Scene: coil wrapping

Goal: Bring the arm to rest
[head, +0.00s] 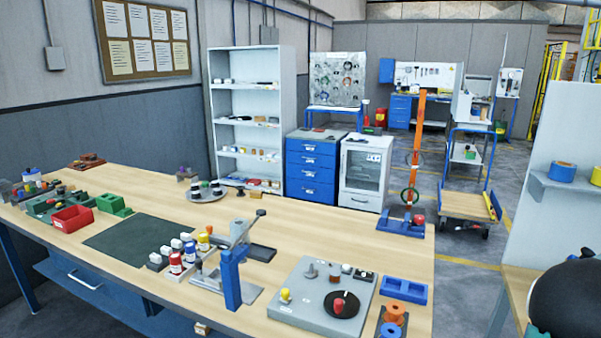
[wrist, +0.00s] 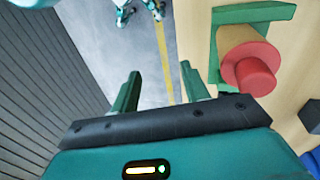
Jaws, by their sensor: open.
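My gripper (wrist: 160,72) shows in the wrist view with its two green fingers apart and nothing between them. Beyond the fingers I see grey floor with a yellow line. A red-capped cylinder (wrist: 250,70) on a green bracket (wrist: 228,28) stands to the right of the fingers, on a pale wooden surface, apart from them. In the head view a dark rounded part of my arm shows at the lower right edge; the fingers are not visible there.
A grey panel with a shelf (head: 566,190) stands at right. Open floor lies beyond.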

